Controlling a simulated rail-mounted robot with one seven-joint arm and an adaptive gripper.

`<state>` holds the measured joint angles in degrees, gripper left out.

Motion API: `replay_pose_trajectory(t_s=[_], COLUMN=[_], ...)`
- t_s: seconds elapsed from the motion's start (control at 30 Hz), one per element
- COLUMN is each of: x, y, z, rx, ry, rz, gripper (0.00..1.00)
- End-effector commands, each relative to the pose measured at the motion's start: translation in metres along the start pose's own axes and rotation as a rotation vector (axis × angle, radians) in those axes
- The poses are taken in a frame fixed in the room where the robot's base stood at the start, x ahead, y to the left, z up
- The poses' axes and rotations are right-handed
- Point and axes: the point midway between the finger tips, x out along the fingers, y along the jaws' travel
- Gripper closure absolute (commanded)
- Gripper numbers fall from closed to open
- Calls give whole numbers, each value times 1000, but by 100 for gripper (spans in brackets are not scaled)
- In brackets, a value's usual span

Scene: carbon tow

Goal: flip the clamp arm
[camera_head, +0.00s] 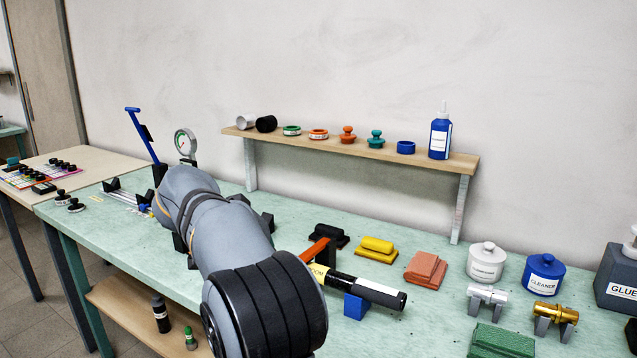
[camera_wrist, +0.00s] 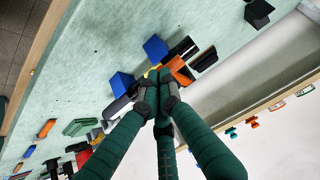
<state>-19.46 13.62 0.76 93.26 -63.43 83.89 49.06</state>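An orange-red arm (camera_head: 314,250), which looks like the clamp arm, rises at a tilt beside a dark cylinder (camera_head: 382,292) with a yellow label. The cylinder lies across a blue block (camera_head: 355,306). My own arm covers the left part of this fixture in the head view. In the wrist view the orange arm (camera_wrist: 180,71) shows just beyond my gripper (camera_wrist: 158,84). Its green fingers converge, with their dark tips close together over the cylinder. No held thing is clear between them, and contact with the orange arm cannot be made out. The head view hides the fingertips.
Yellow (camera_head: 376,248) and orange-red (camera_head: 425,269) blocks lie right of the fixture. A white jar (camera_head: 486,263), a blue jar (camera_head: 545,273) and metal fittings (camera_head: 486,298) stand farther right. A wall shelf (camera_head: 320,140) runs behind. Bare green bench top (camera_head: 430,320) lies in front.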

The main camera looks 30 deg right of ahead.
Motion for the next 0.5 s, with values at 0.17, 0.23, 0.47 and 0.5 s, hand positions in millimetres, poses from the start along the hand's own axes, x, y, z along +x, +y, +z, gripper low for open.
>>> replay_pose_trajectory(t_s=[0.17, 0.23, 0.47, 0.5], x=[5, 5, 4, 4], y=[0, -1, -1, -1], z=[7, 8, 8, 8], rx=[0, -1, -1, -1], ry=[0, 0, -1, -1], rz=[-2, -2, -2, -2], gripper=[100, 100, 100, 100])
